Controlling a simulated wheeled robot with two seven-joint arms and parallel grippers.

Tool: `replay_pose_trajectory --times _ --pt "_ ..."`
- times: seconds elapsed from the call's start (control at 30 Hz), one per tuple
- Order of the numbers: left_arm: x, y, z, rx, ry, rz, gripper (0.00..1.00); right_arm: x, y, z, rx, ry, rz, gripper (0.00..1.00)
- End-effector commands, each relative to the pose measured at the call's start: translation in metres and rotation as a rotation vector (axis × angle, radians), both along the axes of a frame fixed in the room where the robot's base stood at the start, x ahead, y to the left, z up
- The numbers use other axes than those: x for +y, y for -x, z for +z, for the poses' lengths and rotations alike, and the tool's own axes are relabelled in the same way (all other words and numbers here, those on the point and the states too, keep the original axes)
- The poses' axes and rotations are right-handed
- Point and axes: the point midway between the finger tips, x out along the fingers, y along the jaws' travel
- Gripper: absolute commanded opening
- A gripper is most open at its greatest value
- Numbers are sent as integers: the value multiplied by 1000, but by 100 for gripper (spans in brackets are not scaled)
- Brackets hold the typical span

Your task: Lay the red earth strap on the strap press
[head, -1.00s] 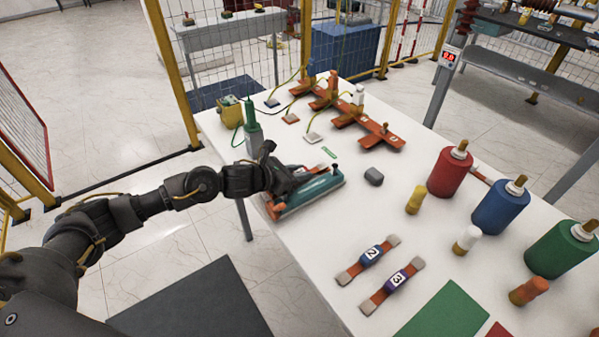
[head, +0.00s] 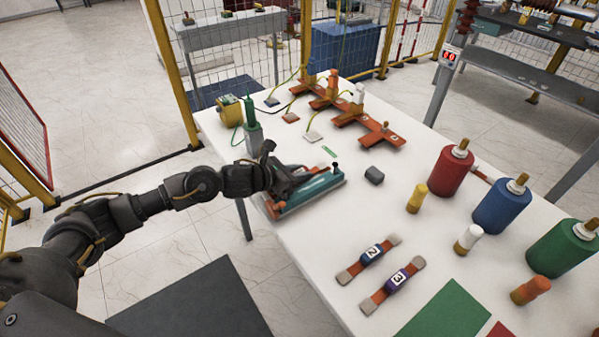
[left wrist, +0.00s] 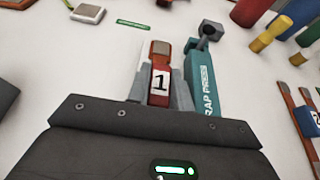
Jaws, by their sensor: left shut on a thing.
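The red earth strap (left wrist: 159,63), with a white label numbered 1 and a grey end, is between the fingers of my left gripper (left wrist: 158,85) in the left wrist view. The gripper is shut on it. The teal strap press (left wrist: 203,73) with white lettering lies right beside it, to the right. In the head view my left gripper (head: 292,182) is at the strap press (head: 318,190) on the near left side of the white table, covering part of it. I cannot tell whether the strap touches the press bed. My right gripper is out of view.
Straps numbered 2 (head: 370,257) and 3 (head: 393,286) lie on the table. Red (head: 449,172), blue (head: 501,206) and green (head: 562,248) cylinders stand right. An orange bar (head: 350,112) lies behind.

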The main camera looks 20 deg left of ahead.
Motion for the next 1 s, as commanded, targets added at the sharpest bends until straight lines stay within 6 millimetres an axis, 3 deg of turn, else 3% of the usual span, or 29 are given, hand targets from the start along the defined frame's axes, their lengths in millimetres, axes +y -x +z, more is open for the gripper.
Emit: replay_pose_trajectory --times 0.03,0.23,0.57,1.0 --pt "0 0 0 -1 1 0 23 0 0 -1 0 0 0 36" --pt "0 0 0 0 0 0 47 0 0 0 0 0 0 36" --pt "3 3 0 0 -2 1 47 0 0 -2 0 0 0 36" --pt "50 58 29 -1 -3 1 47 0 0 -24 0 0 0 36"
